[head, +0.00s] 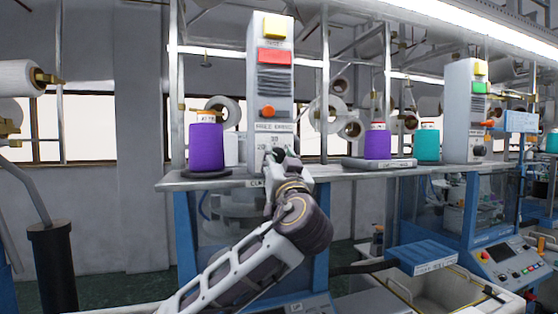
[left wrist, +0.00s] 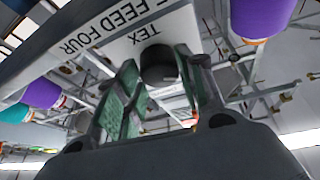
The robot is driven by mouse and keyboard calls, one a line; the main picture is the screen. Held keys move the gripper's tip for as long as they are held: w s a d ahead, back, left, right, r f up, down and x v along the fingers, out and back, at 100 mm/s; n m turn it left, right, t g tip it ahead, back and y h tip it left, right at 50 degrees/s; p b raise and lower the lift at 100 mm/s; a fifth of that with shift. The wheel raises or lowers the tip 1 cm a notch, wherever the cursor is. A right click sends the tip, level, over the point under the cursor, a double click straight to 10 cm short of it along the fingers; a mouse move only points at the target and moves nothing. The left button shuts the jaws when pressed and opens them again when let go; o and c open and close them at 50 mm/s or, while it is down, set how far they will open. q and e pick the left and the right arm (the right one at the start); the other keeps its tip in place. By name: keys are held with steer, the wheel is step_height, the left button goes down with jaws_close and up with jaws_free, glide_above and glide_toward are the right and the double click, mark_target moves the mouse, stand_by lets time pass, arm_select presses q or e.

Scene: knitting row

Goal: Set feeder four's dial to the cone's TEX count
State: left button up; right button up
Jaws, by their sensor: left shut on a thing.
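The feeder (head: 256,84) is a tall grey column on the shelf, with yellow and red blocks and an orange knob. Its dial is hidden behind my left gripper (head: 278,157) in the head view; small scale figures show just above. In the left wrist view the dark round dial (left wrist: 158,60) sits between the green-padded fingers of my left gripper (left wrist: 160,72), which is shut on it. The plate (left wrist: 112,24) reads "TEX" and "FEED FOUR". A purple cone (head: 205,147) stands left of the feeder, its label too small to read. My right gripper is out of view.
Another purple cone (head: 378,146) and a teal cone (head: 428,146) stand right along the shelf (head: 335,174). A second grey column (head: 462,110) stands further right. A blue box (head: 420,257) and a control panel (head: 507,262) are lower right.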

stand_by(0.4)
arm_select(q)
steer(key=shift+m+h+b, duration=0.6)
steer(key=shift+m+b, duration=0.2)
steer(key=shift+m, duration=0.3)
steer(key=shift+m+h, duration=0.6)
steer(key=shift+m, duration=0.6)
steer(key=shift+a+r+m+g+h, duration=0.15)
steer(key=shift+m+g+h, duration=0.25)
steer(key=shift+m, duration=0.9)
steer(key=m+h+p, duration=0.1)
steer(key=m, duration=0.1)
steer(key=m+g+h+p, duration=0.1)
steer(key=m, duration=0.1)
steer(key=shift+s+r+m+p, duration=0.1)
steer(key=shift+r+m+p, duration=0.1)
steer(key=shift+m+p, duration=0.15)
steer(key=shift+m+g+h+p, duration=0.3)
steer(key=shift+m+g+p, duration=0.2)
steer(key=shift+m, duration=0.95)
